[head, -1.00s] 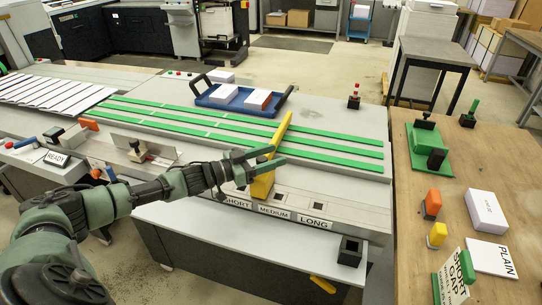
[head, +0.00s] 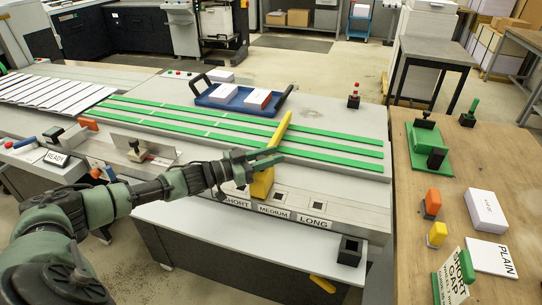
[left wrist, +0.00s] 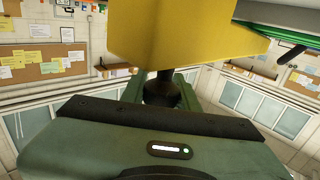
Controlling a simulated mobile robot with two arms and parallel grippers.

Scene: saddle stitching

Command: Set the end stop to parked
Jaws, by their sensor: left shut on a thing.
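The yellow end stop (head: 262,184) stands on the grey front rail of the stitcher, behind the SHORT and MEDIUM labels, with its long arm slanting up across the green strips. My left gripper (head: 262,160) is shut on its upright part. In the left wrist view the yellow end stop (left wrist: 180,35) fills the top, close in front of the gripper. Which slot its foot sits in is hidden. The SHORT label (head: 237,203), MEDIUM label (head: 273,210) and LONG label (head: 313,222) line the rail. My right gripper is not in view.
An open black box-shaped holder (head: 350,250) sits at the rail's front right corner. A blue tray (head: 238,106) with paper stacks lies behind the green strips. A wooden table (head: 415,220) at right holds blocks, paper and a SHORT GAP sign (head: 453,280).

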